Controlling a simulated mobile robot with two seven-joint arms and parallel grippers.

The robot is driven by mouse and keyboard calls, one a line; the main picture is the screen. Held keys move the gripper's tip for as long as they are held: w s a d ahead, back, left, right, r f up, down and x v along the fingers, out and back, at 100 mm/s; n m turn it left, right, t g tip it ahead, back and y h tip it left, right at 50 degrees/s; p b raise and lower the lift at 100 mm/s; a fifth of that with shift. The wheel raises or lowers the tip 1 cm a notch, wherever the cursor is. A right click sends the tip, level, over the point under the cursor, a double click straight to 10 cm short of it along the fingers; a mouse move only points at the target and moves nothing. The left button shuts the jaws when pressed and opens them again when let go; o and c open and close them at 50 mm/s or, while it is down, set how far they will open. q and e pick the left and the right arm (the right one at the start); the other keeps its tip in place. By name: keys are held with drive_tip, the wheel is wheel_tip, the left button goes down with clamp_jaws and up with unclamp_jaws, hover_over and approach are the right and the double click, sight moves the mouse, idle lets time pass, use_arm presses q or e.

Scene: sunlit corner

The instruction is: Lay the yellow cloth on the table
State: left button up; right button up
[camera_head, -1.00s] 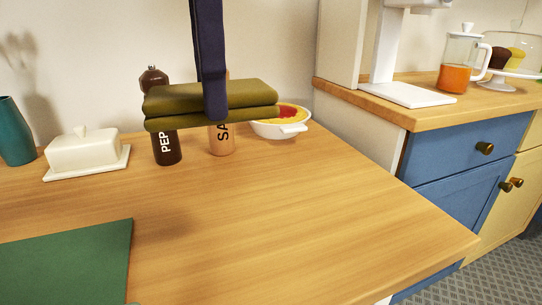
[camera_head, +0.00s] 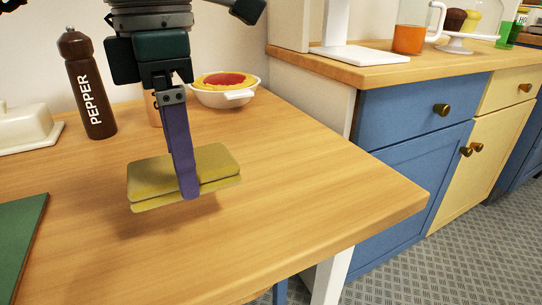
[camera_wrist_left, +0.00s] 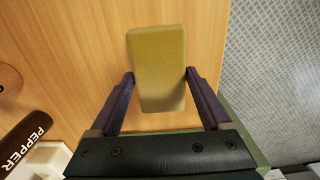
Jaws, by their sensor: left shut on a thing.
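The yellow cloth (camera_head: 215,164) is a folded, layered pad. My left gripper (camera_head: 188,192) is shut on it, with a purple finger in front of the cloth in the head view. A shadow lies on the wooden table (camera_head: 290,190) just below the cloth, which appears to be slightly above the surface. In the left wrist view the cloth (camera_wrist_left: 158,65) sits between the two purple fingers (camera_wrist_left: 160,82), with wood behind it. My right gripper is not in view.
A pepper mill (camera_head: 88,90), a white butter dish (camera_head: 25,128) and a white pie dish (camera_head: 225,93) stand at the back. A green mat (camera_head: 18,235) lies at the left. The table's right part is clear up to its edge, beside blue cabinets (camera_head: 405,130).

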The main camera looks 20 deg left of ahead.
sight(193, 214)
use_arm(q)
drive_tip(key=shift+f+b, duration=0.5)
drive_tip(key=shift+f, duration=1.8)
drive_tip(key=shift+f, duration=0.25)
drive_tip(key=o, duration=1)
drive_tip(key=shift+r, duration=0.1)
drive_tip(key=shift+r, duration=0.1)
drive_tip(key=shift+r, duration=0.3)
wheel_tip(193, 214, up, 12)
drive_tip(key=p, duration=0.3)
drive_tip(key=shift+f, duration=0.2)
